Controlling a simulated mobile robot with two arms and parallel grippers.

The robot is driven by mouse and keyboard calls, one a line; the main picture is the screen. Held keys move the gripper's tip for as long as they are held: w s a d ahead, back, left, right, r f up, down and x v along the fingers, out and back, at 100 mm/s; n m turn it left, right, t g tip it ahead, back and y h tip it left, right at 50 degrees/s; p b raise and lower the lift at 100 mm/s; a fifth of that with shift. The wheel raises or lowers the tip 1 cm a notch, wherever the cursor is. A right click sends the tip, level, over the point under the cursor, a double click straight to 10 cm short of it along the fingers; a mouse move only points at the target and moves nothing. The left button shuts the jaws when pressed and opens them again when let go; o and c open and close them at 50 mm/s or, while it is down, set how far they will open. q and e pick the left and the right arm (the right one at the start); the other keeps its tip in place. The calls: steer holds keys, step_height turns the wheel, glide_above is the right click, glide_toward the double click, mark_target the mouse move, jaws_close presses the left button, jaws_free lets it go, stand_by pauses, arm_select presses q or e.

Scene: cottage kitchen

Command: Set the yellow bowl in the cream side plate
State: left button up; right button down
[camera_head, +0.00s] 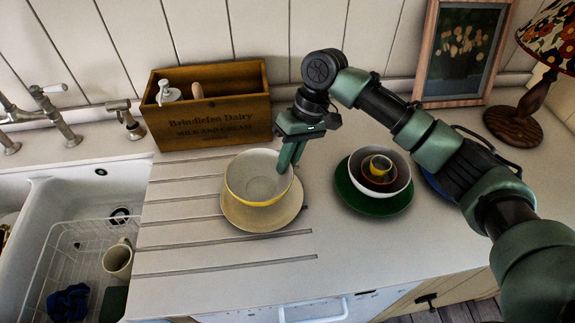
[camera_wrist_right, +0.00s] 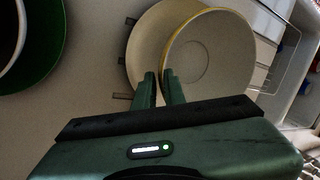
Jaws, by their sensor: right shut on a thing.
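The yellow bowl (camera_head: 258,178), white inside with a yellow outer wall, is over the cream side plate (camera_head: 262,217) on the ribbed drainboard. In the wrist view the bowl (camera_wrist_right: 210,60) sits off to one side of the plate (camera_wrist_right: 143,45), overlapping it. My right gripper (camera_head: 290,160) is shut on the bowl's rim at its right side, with the fingers pointing down. Its two fingers also show in the wrist view (camera_wrist_right: 160,86). Whether the bowl's base touches the plate is hidden. My left gripper is not in view.
To the right, nested bowls (camera_head: 378,180) stand on a green plate (camera_head: 350,195). The sink (camera_head: 50,200) with a wire rack and mug (camera_head: 118,260) is at left. A framed picture (camera_head: 462,50) and lamp (camera_head: 520,120) stand back right.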

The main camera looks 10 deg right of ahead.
steer(key=shift+f, duration=1.1)
steer(key=shift+f, duration=0.1)
steer(key=shift+f, duration=0.1)
steer(key=c, duration=1.5)
jaws_free()
steer(key=shift+f, duration=0.1)
steer(key=shift+d+r, duration=0.1)
steer(key=shift+r, duration=0.4)
steer(key=b+v, duration=0.2)
steer(key=v, duration=0.9)
steer(key=shift+r, duration=0.3)
